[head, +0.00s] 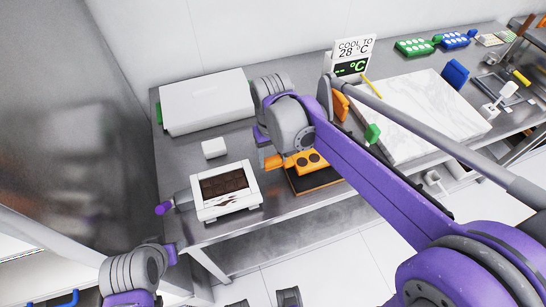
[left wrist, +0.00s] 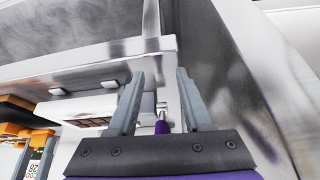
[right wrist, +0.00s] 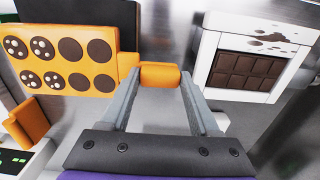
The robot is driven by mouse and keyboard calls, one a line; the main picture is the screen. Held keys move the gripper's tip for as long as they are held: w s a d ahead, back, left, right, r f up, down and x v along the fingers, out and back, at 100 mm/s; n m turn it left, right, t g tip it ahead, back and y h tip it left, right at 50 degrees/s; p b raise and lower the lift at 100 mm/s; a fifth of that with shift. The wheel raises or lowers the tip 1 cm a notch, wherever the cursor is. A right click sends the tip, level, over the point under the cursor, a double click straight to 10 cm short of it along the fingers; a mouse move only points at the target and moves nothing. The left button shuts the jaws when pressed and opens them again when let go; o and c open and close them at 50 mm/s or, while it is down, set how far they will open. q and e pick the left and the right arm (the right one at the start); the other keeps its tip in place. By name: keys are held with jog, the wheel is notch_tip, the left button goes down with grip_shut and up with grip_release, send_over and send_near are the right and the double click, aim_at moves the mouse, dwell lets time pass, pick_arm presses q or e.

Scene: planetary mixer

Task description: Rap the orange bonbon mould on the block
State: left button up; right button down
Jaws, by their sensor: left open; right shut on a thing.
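The orange bonbon mould (head: 309,159) shows in the head view over the dark block (head: 314,182), partly behind my right arm. In the right wrist view the mould (right wrist: 65,60) has several round brown-filled cavities, some with white dots. My right gripper (right wrist: 160,76) is shut on the orange tab at the mould's end. The dark block (right wrist: 85,12) shows beyond the mould. I cannot tell whether mould and block touch. My left gripper (left wrist: 160,78) is open and empty, below the table's front edge in its wrist view.
A white chocolate tank (head: 252,205) stands left of the block, with a purple-handled tool (head: 163,208) beside it. A white box (head: 207,103), a small white block (head: 214,148), a temperature sign (head: 351,58) and a marble slab (head: 425,105) are on the steel table. Green and blue moulds (head: 414,46) stand farther back.

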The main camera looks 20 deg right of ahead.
jog(key=shift+w+r, duration=0.1)
jog(key=shift+r, duration=0.45)
notch_tip(320, 180, down, 4)
jog(key=shift+f+b, duration=0.1)
jog(key=shift+b, duration=1)
jog(key=shift+s+r, duration=0.2)
jog(key=shift+r, duration=0.2)
jog(key=shift+w+r+p, duration=0.2)
jog(key=shift+r+p, duration=0.05)
jog(key=shift+p, duration=0.15)
jog(key=shift+r+p, duration=0.8)
jog(key=shift+r, duration=0.4)
jog(key=shift+f, duration=0.1)
jog(key=shift+s, duration=0.1)
